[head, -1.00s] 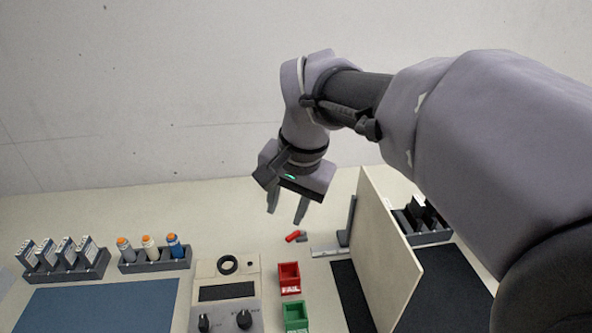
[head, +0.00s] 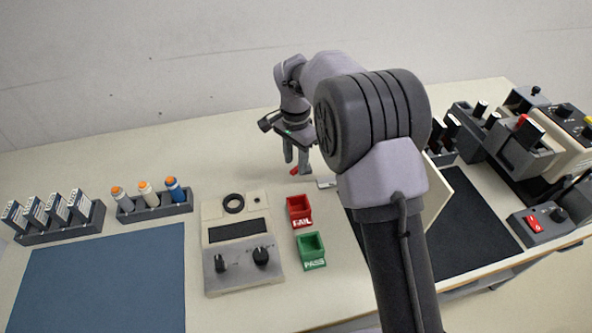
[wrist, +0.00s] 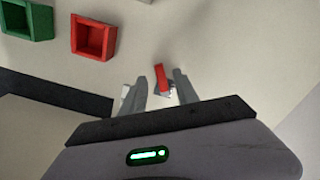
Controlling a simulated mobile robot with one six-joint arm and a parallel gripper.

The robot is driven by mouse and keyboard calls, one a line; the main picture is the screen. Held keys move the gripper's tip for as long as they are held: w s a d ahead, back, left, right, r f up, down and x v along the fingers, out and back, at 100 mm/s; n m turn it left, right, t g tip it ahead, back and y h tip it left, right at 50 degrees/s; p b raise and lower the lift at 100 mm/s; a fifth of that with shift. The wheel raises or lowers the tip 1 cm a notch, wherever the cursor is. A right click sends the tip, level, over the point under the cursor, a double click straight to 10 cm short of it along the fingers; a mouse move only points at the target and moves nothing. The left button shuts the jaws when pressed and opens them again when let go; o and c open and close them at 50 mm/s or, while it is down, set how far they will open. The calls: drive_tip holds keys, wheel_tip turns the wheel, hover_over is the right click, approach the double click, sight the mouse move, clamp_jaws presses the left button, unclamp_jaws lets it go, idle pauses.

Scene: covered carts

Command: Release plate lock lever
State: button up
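The lock lever has a red handle (head: 295,171) and lies low by the bench surface, beside a small pale metal piece (head: 326,182). In the wrist view the red handle (wrist: 160,77) shows between my two fingertips, with clear gaps at both sides. My gripper (head: 297,165) points down over it and is open and empty; it also shows in the wrist view (wrist: 158,88). A pale upright plate (head: 437,199) stands right of the lever, mostly hidden by my arm. I cannot tell the exact height of my fingertips over the lever.
A red FAIL bin (head: 300,222) and a green PASS bin (head: 311,262) stand in front of the lever. Left of them is a meter box (head: 213,279) with knobs. A dark mat (head: 478,230) lies right of the plate. The bench behind is clear.

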wheel_tip(320, 180, down, 2)
drive_tip(key=shift+f, duration=0.15)
clamp_jaws()
drive_tip(key=shift+w+a+m, duration=0.15)
drive_tip(key=shift+m, duration=0.45)
drive_tip(key=shift+w+a+m, duration=0.15)
drive_tip(key=shift+w+m, duration=0.05)
drive_tip(key=shift+m, duration=0.4)
unclamp_jaws()
